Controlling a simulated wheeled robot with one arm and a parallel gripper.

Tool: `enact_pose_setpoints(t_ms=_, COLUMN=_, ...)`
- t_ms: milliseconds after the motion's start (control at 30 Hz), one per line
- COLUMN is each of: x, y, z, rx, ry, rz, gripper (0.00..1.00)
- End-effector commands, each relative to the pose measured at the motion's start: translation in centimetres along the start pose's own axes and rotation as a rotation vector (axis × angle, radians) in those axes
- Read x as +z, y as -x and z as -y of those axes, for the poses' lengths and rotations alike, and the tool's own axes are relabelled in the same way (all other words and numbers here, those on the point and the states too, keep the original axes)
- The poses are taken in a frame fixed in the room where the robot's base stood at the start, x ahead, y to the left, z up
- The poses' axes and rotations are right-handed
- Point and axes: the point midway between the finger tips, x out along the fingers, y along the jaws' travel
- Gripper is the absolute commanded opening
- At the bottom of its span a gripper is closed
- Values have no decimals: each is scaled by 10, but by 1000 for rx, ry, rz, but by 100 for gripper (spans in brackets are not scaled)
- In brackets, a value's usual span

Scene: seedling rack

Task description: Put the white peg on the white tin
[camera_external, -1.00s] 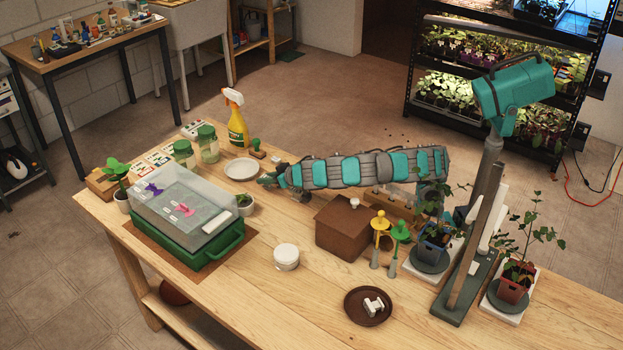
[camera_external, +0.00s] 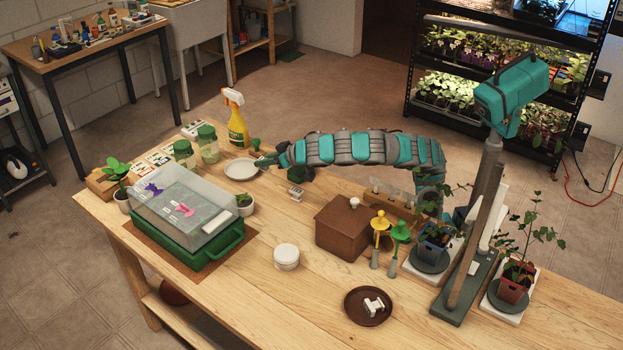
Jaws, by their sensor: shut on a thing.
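The white tin (camera_external: 286,258), a round pot, stands on the wooden table in front of the brown box. A white peg-like piece (camera_external: 373,305) lies on the brown saucer (camera_external: 352,318) at the front. My gripper (camera_external: 261,161) is at the far side of the table, right of the white plate (camera_external: 240,176), its fingers pointing left. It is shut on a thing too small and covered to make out. It overlaps the base of a green-handled stamp (camera_external: 256,144); I cannot tell whether they touch. My gripper is well apart from the tin.
A small pale block (camera_external: 296,192) lies under my arm. The brown box (camera_external: 340,233) and the yellow and green tools (camera_external: 380,242) stand right of the tin. A clear-lidded green tray (camera_external: 203,250) with purple and pink pegs is left. Table around the tin is clear.

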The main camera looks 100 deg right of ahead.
Motion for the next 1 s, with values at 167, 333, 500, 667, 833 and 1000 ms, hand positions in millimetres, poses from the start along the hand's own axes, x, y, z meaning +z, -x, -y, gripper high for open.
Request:
enact_pose_setpoints(t_ms=167, x=16, y=32, z=42, rx=-233, ry=121, rz=-1, gripper=0)
enact_pose_setpoints(t_ms=333, x=32, y=64, z=83, rx=-499, ry=264, rz=5, gripper=0)
enact_pose_setpoints(t_ms=500, x=40, y=98, z=116, rx=-746, ry=392, rz=3, gripper=0)
enact_pose_setpoints(t_ms=667, x=46, y=125, z=140, rx=-953, ry=504, rz=1, gripper=0)
enact_pose_setpoints(t_ms=833, x=53, y=154, z=165, rx=-1183, ry=630, rz=0, gripper=0)
enact_pose_setpoints(t_ms=1000, x=56, y=179, z=185, rx=-1399, ry=752, rz=-4, gripper=0)
